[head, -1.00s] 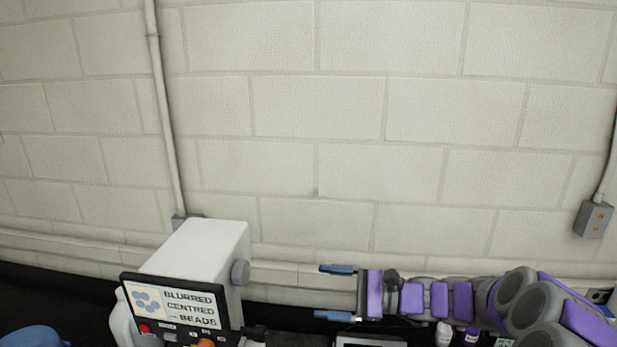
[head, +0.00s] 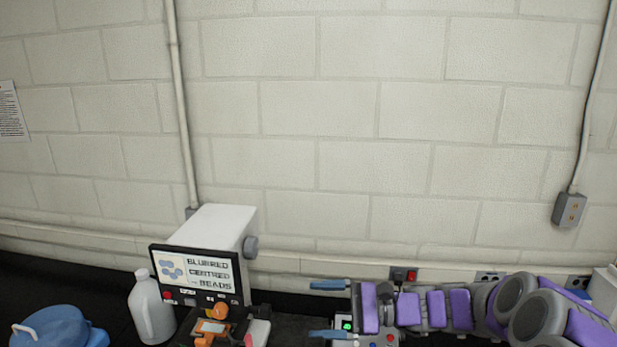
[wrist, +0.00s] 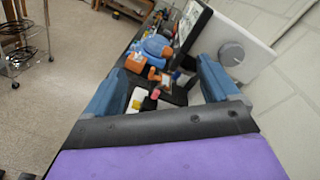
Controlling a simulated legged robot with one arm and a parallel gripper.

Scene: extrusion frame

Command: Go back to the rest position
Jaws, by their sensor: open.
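My gripper (head: 330,310) is at the lower right in the head view, with its two blue fingers spread apart and pointing left. Nothing is between the fingers. In the wrist view my gripper (wrist: 155,90) shows its blue fingers wide apart at left and right, with the black bench beyond them. The purple and grey arm stretches in from the right along the wall. The gripper is to the right of a white machine and apart from it in the head view.
The white machine (head: 225,228) with a screen reading "BLURRED CENTRED BEADS" stands on the black bench. A white bottle (head: 152,308) and a blue object (head: 55,330) are to its left. A metal cart (wrist: 25,45) stands on the floor. The block wall (head: 320,120) is behind.

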